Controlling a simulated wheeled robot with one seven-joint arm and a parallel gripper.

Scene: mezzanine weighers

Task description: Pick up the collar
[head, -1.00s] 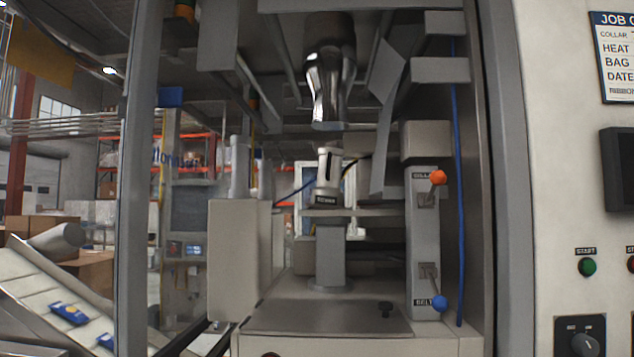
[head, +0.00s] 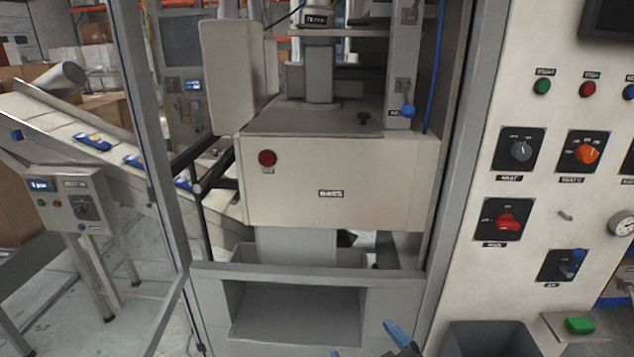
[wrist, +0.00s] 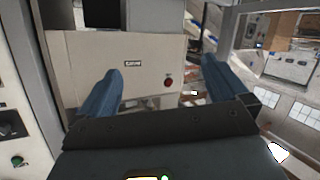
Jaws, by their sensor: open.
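No part that I can clearly name as the collar shows in the current views. A grey round fitting with a black size label (head: 317,19) stands on a post inside the machine, cut by the top edge of the head view. I cannot tell whether it is the collar. My gripper (head: 367,344) shows only by its blue fingertips at the bottom of the head view. In the wrist view my gripper (wrist: 163,80) is open and empty, with its two blue fingers wide apart before the machine's beige front box (wrist: 80,75).
The beige box (head: 380,180) has a red button (head: 267,158) and an open grey chute (head: 300,310) below. A control panel (head: 480,150) stands at right. A dark bin (head: 490,342) and a shelf with a green block (head: 580,325) are lower right. A conveyor (head: 60,120) slopes at left.

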